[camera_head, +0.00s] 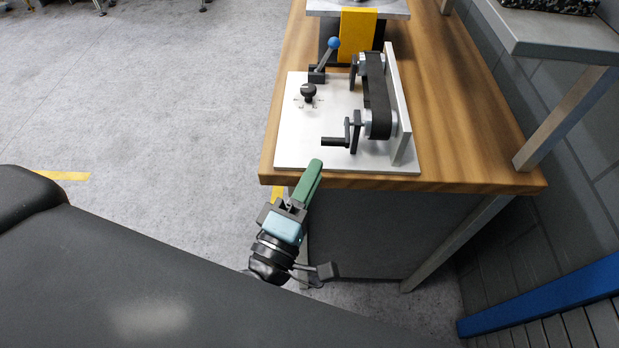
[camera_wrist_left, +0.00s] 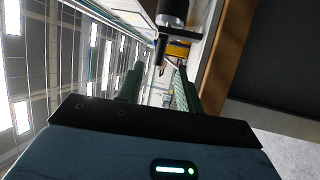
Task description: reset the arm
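My left gripper (camera_head: 312,172) has green fingers and a pale blue body. In the head view it is just off the front edge of the wooden bench, near the front of the white board (camera_head: 300,140), with its fingers pointing toward the board. In the left wrist view the two fingers (camera_wrist_left: 158,82) stand apart with nothing held between them. A dark cylindrical part (camera_wrist_left: 172,14) shows beyond the fingertips; I cannot tell for sure what it is. My right gripper is in neither view.
The board on the wooden bench (camera_head: 460,130) carries a crank handle (camera_head: 335,141), a black belt (camera_head: 377,95), a black knob (camera_head: 309,92) and a blue-tipped lever (camera_head: 333,44). A yellow block (camera_head: 357,30) stands behind. A grey shelf (camera_head: 560,35) is at the right.

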